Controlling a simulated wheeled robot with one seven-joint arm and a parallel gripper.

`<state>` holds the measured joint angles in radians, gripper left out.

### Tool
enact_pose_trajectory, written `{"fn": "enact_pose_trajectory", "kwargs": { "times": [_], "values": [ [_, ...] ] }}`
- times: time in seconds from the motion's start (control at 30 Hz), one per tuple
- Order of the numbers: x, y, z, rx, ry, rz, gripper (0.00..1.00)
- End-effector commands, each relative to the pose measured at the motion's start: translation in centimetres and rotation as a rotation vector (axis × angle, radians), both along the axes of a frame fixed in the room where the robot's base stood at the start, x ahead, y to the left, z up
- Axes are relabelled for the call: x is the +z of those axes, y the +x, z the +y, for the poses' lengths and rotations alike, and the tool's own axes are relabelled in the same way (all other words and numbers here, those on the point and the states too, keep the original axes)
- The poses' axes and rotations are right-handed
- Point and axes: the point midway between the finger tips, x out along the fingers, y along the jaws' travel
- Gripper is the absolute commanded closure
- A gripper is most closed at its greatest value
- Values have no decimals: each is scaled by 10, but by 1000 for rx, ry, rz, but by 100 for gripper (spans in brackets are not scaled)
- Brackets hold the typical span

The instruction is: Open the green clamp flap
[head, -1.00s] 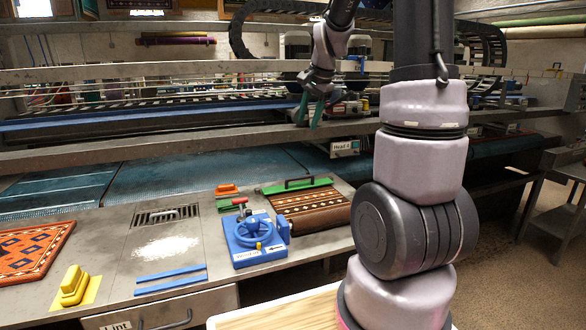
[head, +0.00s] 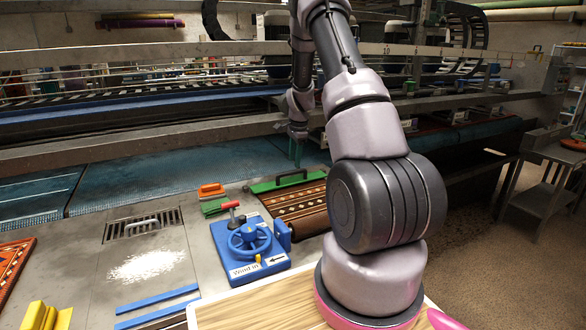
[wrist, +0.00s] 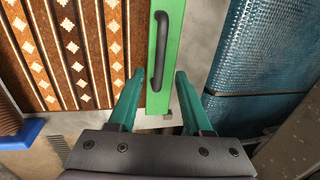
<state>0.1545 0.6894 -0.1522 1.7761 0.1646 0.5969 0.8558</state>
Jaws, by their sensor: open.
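The green clamp flap (head: 264,187) is a long flat bar with a black handle (head: 291,177) along it, lying at the back edge of the brown patterned rug in the head view. In the wrist view the flap (wrist: 153,85) runs up the middle, with its black handle (wrist: 158,55) on top. My gripper (wrist: 160,75) is open, its two teal fingers on either side of the flap's near end in that view. No contact is evident; height above the flap is hard to tell. In the head view my gripper (head: 297,152) hangs near the flap's right part, partly hidden by my arm.
The patterned rug (wrist: 60,45) lies beside the flap, and a blue textured belt (wrist: 255,50) lies on the other side. A blue wheel unit (head: 240,272) stands in front of the rug. A metal rail (head: 150,127) crosses behind.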

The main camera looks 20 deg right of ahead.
Motion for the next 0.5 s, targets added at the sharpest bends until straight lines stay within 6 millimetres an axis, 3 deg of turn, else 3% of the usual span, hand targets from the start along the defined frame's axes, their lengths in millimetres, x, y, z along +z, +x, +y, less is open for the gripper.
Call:
{"fn": "enact_pose_trajectory", "kwargs": {
  "times": [0.2, 0.5],
  "values": [
    [-34, 7, 0, 1, 1, 1, 50],
    [-47, 9, 0, 1, 0, -1, 50]
  ]
}}
